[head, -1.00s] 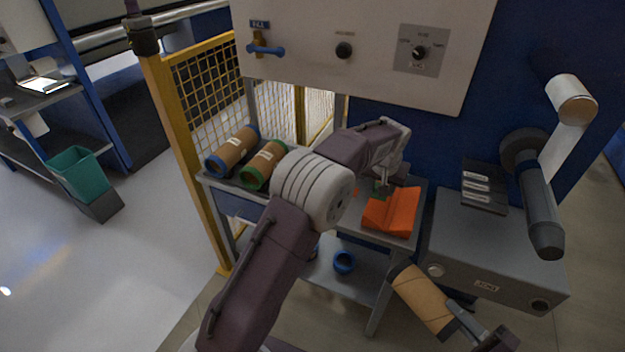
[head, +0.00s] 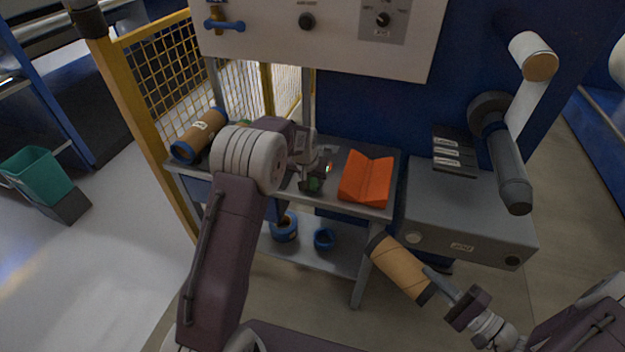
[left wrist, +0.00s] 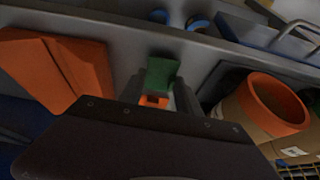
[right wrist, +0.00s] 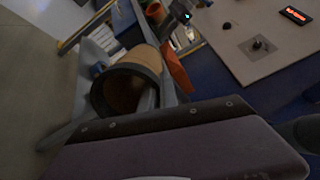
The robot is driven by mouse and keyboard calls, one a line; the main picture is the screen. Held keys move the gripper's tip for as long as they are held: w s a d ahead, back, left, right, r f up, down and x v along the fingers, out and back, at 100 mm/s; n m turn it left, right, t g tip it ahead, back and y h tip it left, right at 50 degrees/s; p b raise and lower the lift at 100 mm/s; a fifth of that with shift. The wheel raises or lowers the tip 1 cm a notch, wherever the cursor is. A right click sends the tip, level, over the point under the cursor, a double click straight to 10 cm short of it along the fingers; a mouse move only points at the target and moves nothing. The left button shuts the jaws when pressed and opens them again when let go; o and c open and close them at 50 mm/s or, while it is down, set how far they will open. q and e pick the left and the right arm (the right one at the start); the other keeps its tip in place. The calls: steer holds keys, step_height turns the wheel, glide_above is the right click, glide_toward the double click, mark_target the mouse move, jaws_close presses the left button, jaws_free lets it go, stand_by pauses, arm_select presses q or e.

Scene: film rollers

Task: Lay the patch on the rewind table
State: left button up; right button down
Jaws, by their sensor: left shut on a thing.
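My left gripper (head: 316,182) is over the grey bench, left of the orange V-shaped block. It is shut on a small green piece with an orange part, the likely patch; the piece shows between its fingers in the left wrist view (left wrist: 160,76). The rewind table appears to be the grey cabinet (head: 480,222) on the right, its top clear of my grippers. My right gripper (head: 452,290) is shut on the end of a brown cardboard tube (head: 396,262), held in the air in front of the bench. Its fingertips are partly hidden in the right wrist view.
The orange block (head: 367,178) stands on the bench (head: 345,207). A cardboard roll with blue ends (head: 200,136) lies at its left. Labelled dark strips (head: 452,152) and a dark roller (head: 507,165) occupy the cabinet's top.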

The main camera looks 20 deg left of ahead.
arm_select(q)
steer(key=shift+f, duration=0.1)
steer(key=shift+f, duration=0.55)
arm_select(e)
steer(key=shift+f, duration=0.25)
arm_select(q)
steer(key=o, duration=1.3)
steer(key=shift+r, duration=0.3)
arm_select(e)
steer(key=shift+r, duration=0.15)
arm_select(q)
steer(key=p+v, duration=0.1)
steer(key=v, duration=1.2)
arm_select(e)
steer(key=shift+r, duration=0.65)
arm_select(q)
steer(key=s+f+g, duration=0.1)
steer(key=s+f, duration=0.3)
steer(key=s, duration=0.9)
steer(key=s+f+g, duration=0.2)
steer(key=s+f, duration=0.3)
steer(key=s, duration=0.7)
steer(key=shift+s+n+g, duration=0.3)
steer(key=shift+s+n, duration=0.1)
steer(key=shift+d, duration=0.1)
